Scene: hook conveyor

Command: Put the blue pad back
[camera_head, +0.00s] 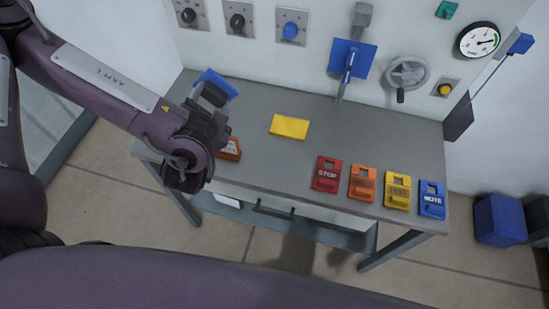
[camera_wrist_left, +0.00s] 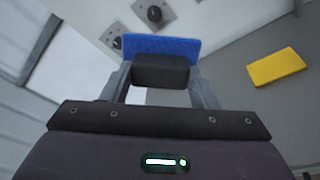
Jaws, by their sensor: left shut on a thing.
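The blue pad (camera_head: 219,80) is a flat blue plate with a black block on its near side. It is in my left gripper (camera_head: 208,108), near the left end of the grey table. In the left wrist view the blue pad (camera_wrist_left: 160,44) is ahead of the left gripper (camera_wrist_left: 161,76), whose two fingers are shut on the black block. It appears tilted; I cannot tell whether it touches the table. My right gripper is not in view.
A yellow pad (camera_head: 289,127) lies mid-table on the grey table (camera_head: 270,160). Red (camera_head: 327,173), orange (camera_head: 362,182), yellow (camera_head: 398,190) and blue (camera_head: 432,199) tags line the front right. An orange object (camera_head: 229,150) is partly behind my left arm. Knobs and a handwheel (camera_head: 407,73) are on the wall.

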